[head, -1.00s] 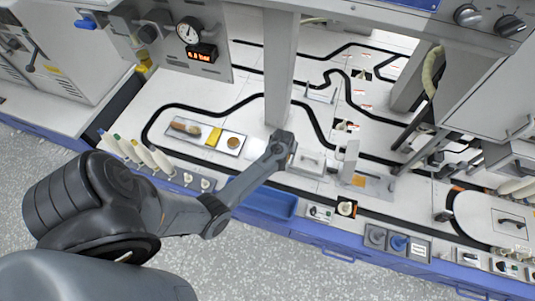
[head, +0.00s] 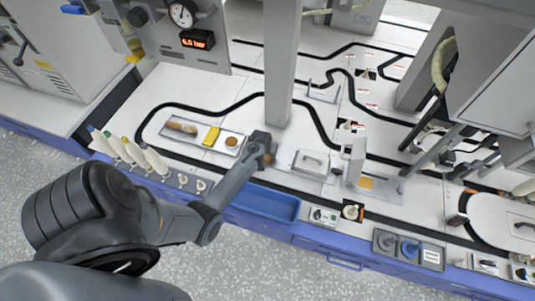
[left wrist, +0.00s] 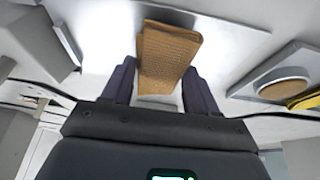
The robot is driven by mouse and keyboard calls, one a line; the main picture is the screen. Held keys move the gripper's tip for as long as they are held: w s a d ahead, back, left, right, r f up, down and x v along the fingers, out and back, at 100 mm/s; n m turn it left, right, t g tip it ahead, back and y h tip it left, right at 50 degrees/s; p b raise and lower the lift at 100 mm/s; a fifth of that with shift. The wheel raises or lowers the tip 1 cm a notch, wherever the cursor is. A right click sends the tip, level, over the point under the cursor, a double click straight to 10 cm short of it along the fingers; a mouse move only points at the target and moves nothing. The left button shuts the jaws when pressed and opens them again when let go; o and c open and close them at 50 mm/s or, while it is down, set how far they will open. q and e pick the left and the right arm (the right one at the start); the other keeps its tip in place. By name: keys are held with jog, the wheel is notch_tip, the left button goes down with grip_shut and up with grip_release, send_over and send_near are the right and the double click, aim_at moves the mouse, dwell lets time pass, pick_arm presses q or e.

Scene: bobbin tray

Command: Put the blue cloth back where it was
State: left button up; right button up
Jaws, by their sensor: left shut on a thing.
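My left gripper (head: 265,153) is above the white worktop, just right of the small tray. In the left wrist view, its two dark fingers (left wrist: 158,90) are shut on a folded brown cloth-like piece (left wrist: 168,55) with a woven texture. A blue cloth-like item (head: 409,249) lies in a compartment of a grey holder (head: 432,257) at the front edge, away from my left gripper. My right gripper is not in view.
A blue bin (head: 263,203) sits at the front edge. A grey post (head: 281,70) stands behind my gripper.

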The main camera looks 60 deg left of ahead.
pick_arm(q)
jog(key=shift+f, duration=0.45)
jog(key=shift+r, duration=0.1)
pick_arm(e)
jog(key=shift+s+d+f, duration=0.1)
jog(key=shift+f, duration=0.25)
pick_arm(q)
jog(key=shift+f, duration=0.2)
jog(key=o, duration=0.9)
jog(key=shift+o, duration=0.2)
jog(key=shift+r, duration=0.1)
